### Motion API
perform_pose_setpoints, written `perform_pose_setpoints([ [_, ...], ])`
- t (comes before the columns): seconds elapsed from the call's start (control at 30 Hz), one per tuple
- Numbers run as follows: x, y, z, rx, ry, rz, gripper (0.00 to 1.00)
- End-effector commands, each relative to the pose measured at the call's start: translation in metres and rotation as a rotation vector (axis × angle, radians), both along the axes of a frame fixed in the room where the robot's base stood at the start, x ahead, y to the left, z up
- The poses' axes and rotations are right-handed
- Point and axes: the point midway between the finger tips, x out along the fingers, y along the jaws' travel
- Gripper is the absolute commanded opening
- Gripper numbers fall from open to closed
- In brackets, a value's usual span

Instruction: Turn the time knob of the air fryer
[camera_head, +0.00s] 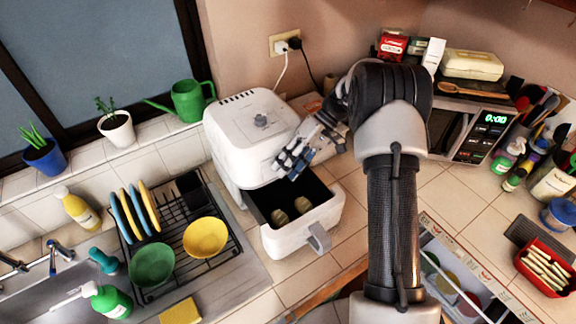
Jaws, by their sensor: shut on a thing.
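The white air fryer (232,138) stands on the tiled counter against the wall. A grey knob (260,121) shows on its top, clear of my gripper. Its drawer (287,243) is pulled out at the front, with two roundish pieces of food (290,211) inside. My gripper (287,166) is at the upper front face of the air fryer, above the open drawer. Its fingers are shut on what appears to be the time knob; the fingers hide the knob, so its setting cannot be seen.
A dish rack (170,285) with plates and bowls stands left of the drawer. A microwave (480,132) and bottles stand at the right. A black cable and a plugged-in white cable hang at the outlet (285,42).

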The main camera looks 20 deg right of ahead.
Motion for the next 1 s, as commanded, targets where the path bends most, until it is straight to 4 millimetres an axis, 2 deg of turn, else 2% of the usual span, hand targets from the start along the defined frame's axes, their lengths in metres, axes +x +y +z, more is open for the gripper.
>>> perform_pose_setpoints([
  [0.47, 0.0001, -0.0003, -0.0001, 0.013, 0.004, 0.000, 0.10],
  [0.5, 0.0001, -0.0002, -0.0002, 0.013, 0.004, 0.000, 0.36],
  [0.77, -0.0001, -0.0002, -0.0003, 0.012, 0.005, -0.001, 0.53],
  [1.0, -0.0001, -0.0002, -0.0003, 0.012, 0.005, 0.000, 0.53],
])
